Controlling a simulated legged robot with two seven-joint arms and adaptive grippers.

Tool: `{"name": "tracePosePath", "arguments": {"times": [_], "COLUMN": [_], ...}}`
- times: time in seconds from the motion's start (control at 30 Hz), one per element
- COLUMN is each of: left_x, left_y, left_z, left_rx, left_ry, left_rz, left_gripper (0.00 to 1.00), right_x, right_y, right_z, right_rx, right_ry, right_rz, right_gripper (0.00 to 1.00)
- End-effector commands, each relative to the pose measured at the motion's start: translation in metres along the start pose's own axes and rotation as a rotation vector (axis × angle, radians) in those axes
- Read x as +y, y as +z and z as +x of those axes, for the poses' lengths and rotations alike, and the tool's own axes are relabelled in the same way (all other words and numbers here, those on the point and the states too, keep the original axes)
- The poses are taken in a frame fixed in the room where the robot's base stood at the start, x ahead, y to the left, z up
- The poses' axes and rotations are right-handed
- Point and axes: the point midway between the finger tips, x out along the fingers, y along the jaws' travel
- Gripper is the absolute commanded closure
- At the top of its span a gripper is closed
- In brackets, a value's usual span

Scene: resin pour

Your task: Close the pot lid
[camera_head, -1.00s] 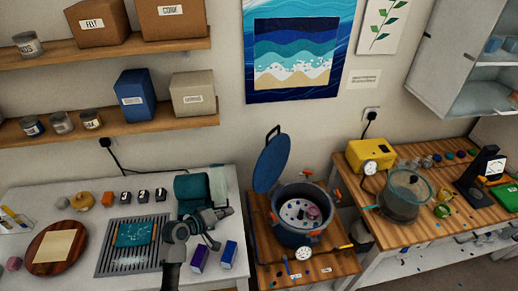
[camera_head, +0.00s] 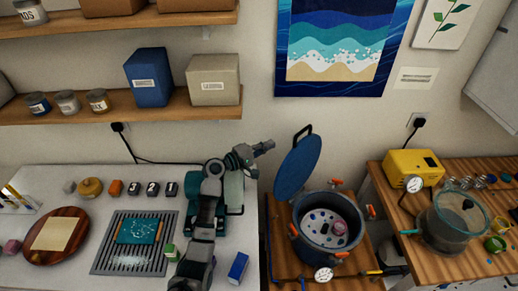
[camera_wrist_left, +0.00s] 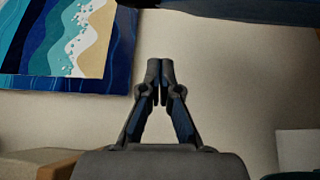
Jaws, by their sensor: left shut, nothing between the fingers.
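The pot (camera_head: 325,225) is dark blue with orange clamps and stands on a low wooden stand right of the white table. Its blue lid (camera_head: 298,168) stands open, tilted up at the pot's back left, with a black handle (camera_head: 303,131) on its upper edge. Small coloured pieces and a pink item show inside the pot. My left gripper (camera_head: 266,147) is shut and empty, raised to the left of the lid and apart from it. In the left wrist view its fingertips (camera_wrist_left: 160,68) meet in front of the wall. My right gripper is not in view.
A wooden shelf (camera_head: 180,106) with a blue box and a beige box is above and left of the arm. The white table (camera_head: 75,190) holds a grill and small items. A yellow device (camera_head: 412,168) and a clear chamber (camera_head: 452,225) stand on the right-hand bench.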

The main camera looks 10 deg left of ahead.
Motion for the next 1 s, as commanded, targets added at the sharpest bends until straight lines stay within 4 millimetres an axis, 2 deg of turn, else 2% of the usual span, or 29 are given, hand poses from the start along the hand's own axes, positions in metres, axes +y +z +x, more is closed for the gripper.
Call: {"name": "tracePosePath", "arguments": {"times": [0.1,0.2,0.33,0.5,0.73,1.0], "left_x": [0.002,0.002,0.002,0.001,-0.001,0.000], "left_y": [0.000,0.006,0.026,0.037,0.039,0.041], "left_z": [0.026,0.041,0.043,0.045,0.047,0.047], "left_rx": [-0.002,-0.002,-0.002,0.000,0.000,0.000], "left_ry": [0.000,0.000,0.001,0.001,-0.001,-0.003], "left_rz": [-0.001,0.000,0.001,0.001,0.002,0.010], "left_gripper": [1.00,1.00,1.00,1.00,1.00,1.00], "right_x": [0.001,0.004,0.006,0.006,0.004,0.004], "right_y": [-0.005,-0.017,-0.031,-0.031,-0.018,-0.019], "right_z": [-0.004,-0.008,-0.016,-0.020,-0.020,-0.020], "right_rx": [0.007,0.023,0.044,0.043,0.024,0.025], "right_ry": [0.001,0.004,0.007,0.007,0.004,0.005], "right_rz": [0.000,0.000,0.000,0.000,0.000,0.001], "right_gripper": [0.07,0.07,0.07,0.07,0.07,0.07]}}
